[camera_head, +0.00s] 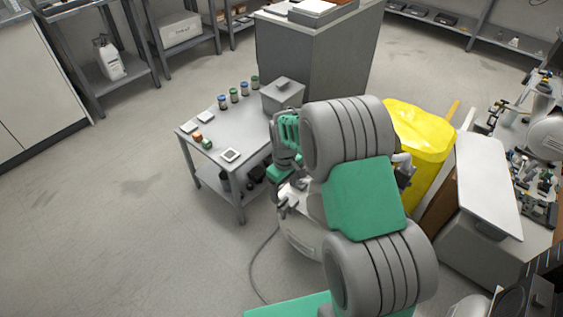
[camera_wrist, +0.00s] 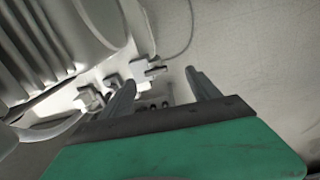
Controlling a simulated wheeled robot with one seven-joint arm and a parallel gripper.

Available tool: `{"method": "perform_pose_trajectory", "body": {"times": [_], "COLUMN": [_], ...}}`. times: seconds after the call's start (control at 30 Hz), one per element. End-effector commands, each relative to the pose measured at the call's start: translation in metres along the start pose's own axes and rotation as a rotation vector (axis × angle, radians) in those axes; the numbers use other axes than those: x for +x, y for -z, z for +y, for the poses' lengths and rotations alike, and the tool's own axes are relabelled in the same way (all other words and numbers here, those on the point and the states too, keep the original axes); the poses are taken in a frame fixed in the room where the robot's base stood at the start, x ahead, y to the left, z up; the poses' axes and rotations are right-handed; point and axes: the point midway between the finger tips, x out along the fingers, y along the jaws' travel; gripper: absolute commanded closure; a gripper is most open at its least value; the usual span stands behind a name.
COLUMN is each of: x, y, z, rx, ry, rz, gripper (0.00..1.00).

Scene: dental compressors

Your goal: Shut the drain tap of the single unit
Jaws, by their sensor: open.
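The single unit shows in the head view as a pale rounded tank (camera_head: 302,238), partly hidden behind my arm. In the wrist view its grey ribbed body (camera_wrist: 55,45) fills the upper left. Small pale fittings (camera_wrist: 148,70) stand near and just beyond my fingertips. I cannot tell surely which one is the drain tap, or how its handle is turned. My gripper (camera_wrist: 163,90) is open, its two fingers apart with nothing clearly held between them.
A grey table (camera_head: 225,135) with small jars and a grey box stands left of my arm. A yellow bin (camera_head: 420,140) and a white-topped cabinet (camera_head: 488,185) are to the right. A cable (camera_head: 252,270) lies on the floor. The floor at left is clear.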

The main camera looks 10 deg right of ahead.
Motion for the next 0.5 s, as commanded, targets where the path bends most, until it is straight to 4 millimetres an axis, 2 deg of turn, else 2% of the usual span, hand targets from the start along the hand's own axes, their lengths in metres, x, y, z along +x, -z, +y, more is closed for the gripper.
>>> {"method": "perform_pose_trajectory", "body": {"times": [0.17,0.5], "x": [0.018,0.08], "y": [0.007,0.002], "z": [0.008,0.015], "rx": [-0.054,-0.038], "ry": [0.009,0.008], "rz": [-0.015,-0.014], "gripper": [0.29,0.29]}}
